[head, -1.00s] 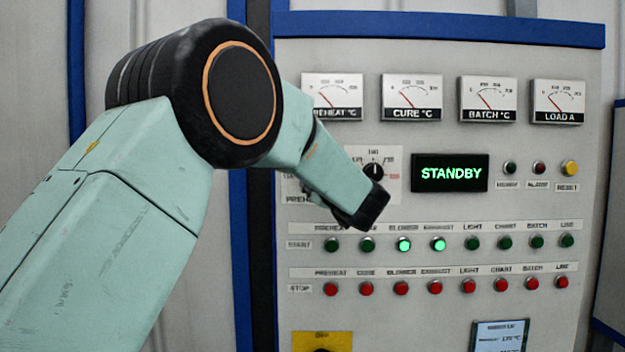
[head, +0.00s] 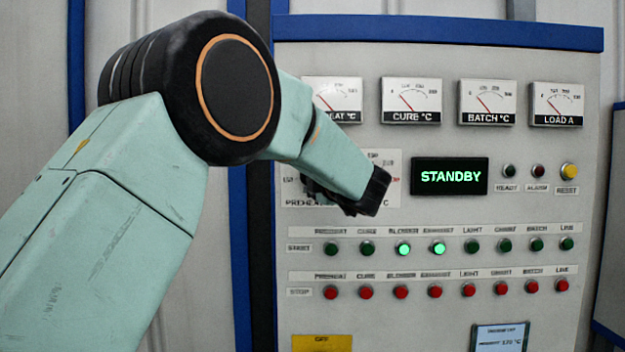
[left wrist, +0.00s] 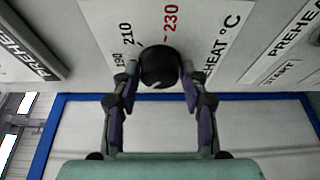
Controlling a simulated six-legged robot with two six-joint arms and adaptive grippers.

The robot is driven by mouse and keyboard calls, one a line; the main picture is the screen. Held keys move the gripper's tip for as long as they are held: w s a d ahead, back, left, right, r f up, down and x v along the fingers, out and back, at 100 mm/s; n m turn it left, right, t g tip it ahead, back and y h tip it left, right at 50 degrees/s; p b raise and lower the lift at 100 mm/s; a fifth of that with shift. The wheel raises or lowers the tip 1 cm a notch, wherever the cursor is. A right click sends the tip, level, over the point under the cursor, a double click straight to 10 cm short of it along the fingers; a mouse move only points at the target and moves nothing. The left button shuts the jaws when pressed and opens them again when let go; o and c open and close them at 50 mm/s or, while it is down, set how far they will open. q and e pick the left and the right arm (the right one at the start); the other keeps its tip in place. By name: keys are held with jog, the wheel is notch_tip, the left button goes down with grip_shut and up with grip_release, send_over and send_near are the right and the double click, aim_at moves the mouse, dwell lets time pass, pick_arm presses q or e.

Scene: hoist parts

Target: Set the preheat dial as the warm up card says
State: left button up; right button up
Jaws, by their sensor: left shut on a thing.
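The preheat dial (left wrist: 159,66) is a round black knob in the left wrist view, on a white scale plate marked 190, 210 and a red 230. My left gripper (left wrist: 160,72) is shut on it, one finger on each side. In the head view my left gripper (head: 330,196) is at the preheat plate (head: 391,190), and my forearm hides the dial. The dial's pointer setting cannot be read. The warm up card (head: 500,338) is at the bottom of the panel; its small line looks like PREHEAT 170 °C. My right gripper is out of view.
A green STANDBY display (head: 449,176) is right of the dial. Below run a row of green start buttons (head: 471,245), two of them lit, and red stop buttons (head: 468,289). Several gauges (head: 411,101) line the top. A yellow plate (head: 321,343) sits lower left.

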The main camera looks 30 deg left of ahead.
pick_arm(q)
jog(key=shift+f, duration=0.35)
jog(key=o, duration=1)
jog(key=shift+s+r, duration=0.3)
jog(key=shift+r, duration=0.05)
jog(key=shift+o, duration=0.2)
jog(key=shift+w+d, duration=0.1)
jog(key=shift+w, duration=0.05)
jog(key=v, duration=1.1)
jog(key=shift+s+d, duration=0.25)
jog(key=shift+s, duration=0.15)
jog(key=shift+s, duration=0.1)
jog(key=shift+f, duration=0.1)
